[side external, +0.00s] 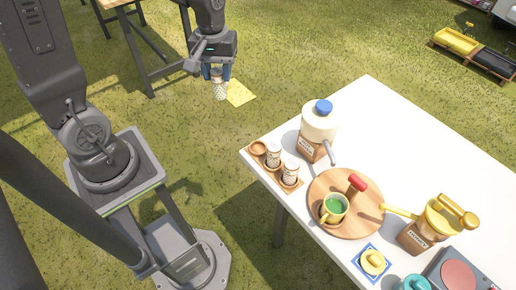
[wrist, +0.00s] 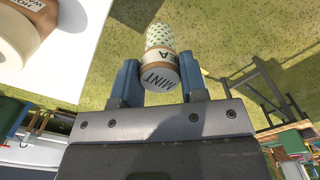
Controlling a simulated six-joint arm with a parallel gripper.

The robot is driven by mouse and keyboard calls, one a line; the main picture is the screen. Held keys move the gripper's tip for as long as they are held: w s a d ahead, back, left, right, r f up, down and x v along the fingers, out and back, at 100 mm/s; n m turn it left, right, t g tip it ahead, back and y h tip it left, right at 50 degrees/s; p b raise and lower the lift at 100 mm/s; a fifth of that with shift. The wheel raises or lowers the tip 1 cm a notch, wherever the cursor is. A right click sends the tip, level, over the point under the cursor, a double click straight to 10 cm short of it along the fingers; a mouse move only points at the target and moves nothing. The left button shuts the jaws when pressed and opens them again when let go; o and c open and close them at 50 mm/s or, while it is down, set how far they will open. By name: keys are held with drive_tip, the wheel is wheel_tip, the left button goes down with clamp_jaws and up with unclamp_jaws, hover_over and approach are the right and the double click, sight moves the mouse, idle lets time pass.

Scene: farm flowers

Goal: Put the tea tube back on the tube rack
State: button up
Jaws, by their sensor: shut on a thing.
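My gripper (side external: 217,72) is shut on the tea tube (side external: 220,90) and holds it in the air, left of and beyond the table's near corner. In the wrist view the tube (wrist: 161,60) sits between the two blue fingers of the gripper (wrist: 160,82). The wooden tube rack (side external: 249,153) lies along the table's left edge. Two other tubes (side external: 273,154) (side external: 290,172) stand upright in it, and its far-left round holder (side external: 258,148) is empty.
A blue-capped jar (side external: 318,130) stands right behind the rack. A round wooden board (side external: 370,222) with a yellow cup of green liquid (side external: 335,207) and a red-handled tool (side external: 357,183) is to the right. A yellow-topped honey container (side external: 420,237) stands farther right. Grass lies below my gripper.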

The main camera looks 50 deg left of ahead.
wheel_tip(320, 180, down, 2)
drive_tip(key=shift+d+f, duration=0.1)
drive_tip(key=shift+f, duration=0.05)
drive_tip(key=shift+w+d+f, duration=0.6)
drive_tip(key=shift+d+f, duration=1.25)
drive_tip(key=shift+w+d+f, duration=0.55)
drive_tip(key=shift+d+f, duration=1.25)
drive_tip(key=shift+f, duration=0.05)
drive_tip(key=shift+w+d+f, duration=0.6)
drive_tip(key=shift+d+f, duration=1.25)
drive_tip(key=shift+f, duration=0.1)
drive_tip(key=o, duration=1)
